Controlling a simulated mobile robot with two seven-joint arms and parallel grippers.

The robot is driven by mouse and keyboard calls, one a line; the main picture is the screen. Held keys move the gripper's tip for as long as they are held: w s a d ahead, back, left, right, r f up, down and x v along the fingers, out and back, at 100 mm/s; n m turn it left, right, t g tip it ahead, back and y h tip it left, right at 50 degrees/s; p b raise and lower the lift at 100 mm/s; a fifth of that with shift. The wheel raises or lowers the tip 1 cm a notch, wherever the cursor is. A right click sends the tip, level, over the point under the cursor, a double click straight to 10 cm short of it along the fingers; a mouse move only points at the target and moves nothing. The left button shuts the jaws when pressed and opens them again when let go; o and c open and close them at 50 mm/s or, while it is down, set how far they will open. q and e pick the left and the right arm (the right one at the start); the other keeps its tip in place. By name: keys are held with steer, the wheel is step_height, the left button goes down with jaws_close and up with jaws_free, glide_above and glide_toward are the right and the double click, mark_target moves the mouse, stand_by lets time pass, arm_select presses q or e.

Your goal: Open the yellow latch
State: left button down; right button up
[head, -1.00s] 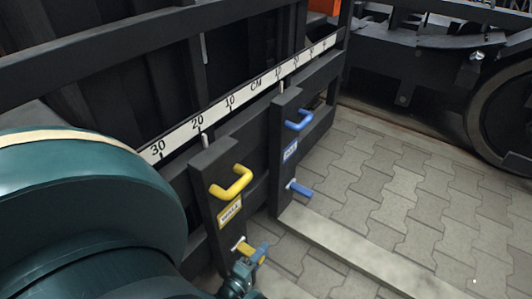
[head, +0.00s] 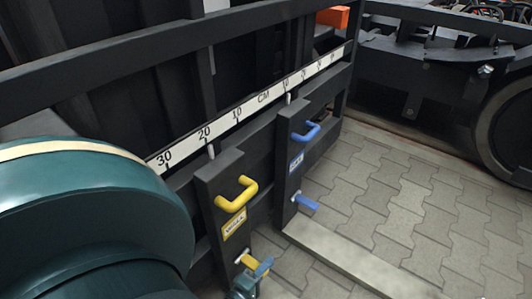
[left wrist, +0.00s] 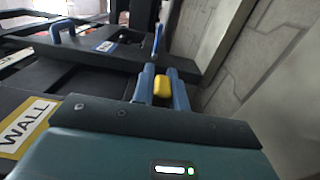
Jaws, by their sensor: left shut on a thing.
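The yellow latch (head: 250,261) is a short lever low on the left dark post, below the yellow handle (head: 237,194) and its yellow label (head: 235,223). My left gripper (head: 262,268) is at the latch, with its blue fingers closed on it. In the left wrist view the yellow latch end (left wrist: 162,86) sits between the two blue fingers of the left gripper (left wrist: 163,88). Part of the latch is hidden by the fingers. My right gripper is in neither view.
A blue handle (head: 306,132) and a blue latch (head: 306,202) are on the post to the right. A white centimetre scale (head: 222,122) runs along the dark frame. Paving (head: 400,190) at the right is clear, with a pale kerb (head: 345,260) along the frame.

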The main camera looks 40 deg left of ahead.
arm_select(q)
steer(key=r+n, duration=0.1)
steer(key=r+n+p, duration=0.1)
steer(key=n, duration=0.1)
steer(key=shift+a, duration=0.15)
steer(key=c, duration=1.4)
jaws_free()
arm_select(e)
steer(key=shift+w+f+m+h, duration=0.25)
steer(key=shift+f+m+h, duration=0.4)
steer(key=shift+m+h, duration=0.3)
